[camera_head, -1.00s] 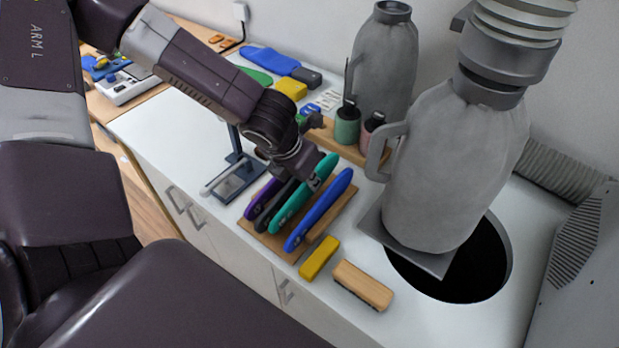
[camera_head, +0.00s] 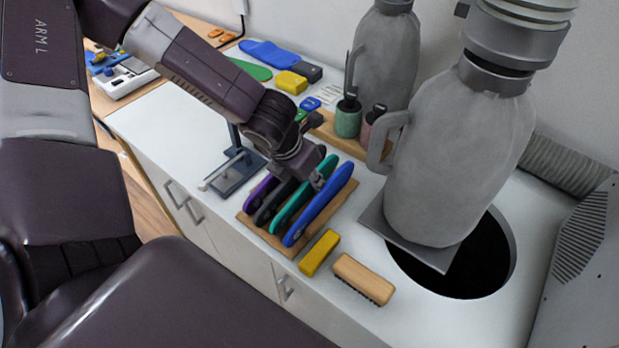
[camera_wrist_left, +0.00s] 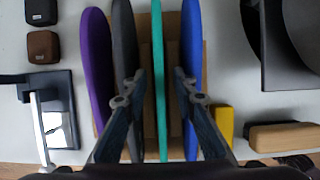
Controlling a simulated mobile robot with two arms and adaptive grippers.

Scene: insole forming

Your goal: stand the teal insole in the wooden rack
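The teal insole (camera_head: 288,208) stands on edge in the wooden rack (camera_head: 262,238), between a black insole (camera_head: 268,208) and a blue insole (camera_head: 318,207). A purple insole (camera_head: 258,190) stands at the left end. My left gripper (camera_head: 318,180) is over the rack at the insoles' upper part. In the left wrist view, its fingers (camera_wrist_left: 160,82) are apart, with the teal insole (camera_wrist_left: 159,110) between them and visible gaps on both sides. The right finger overlaps the blue insole (camera_wrist_left: 192,40) in that view. My right gripper is not in view.
A yellow block (camera_head: 319,252) and a wooden brush (camera_head: 362,279) lie in front of the rack. A large grey jug-like vessel (camera_head: 450,165) and a dark round opening (camera_head: 480,265) are to the right. A small metal stand (camera_head: 236,172) is left of the rack.

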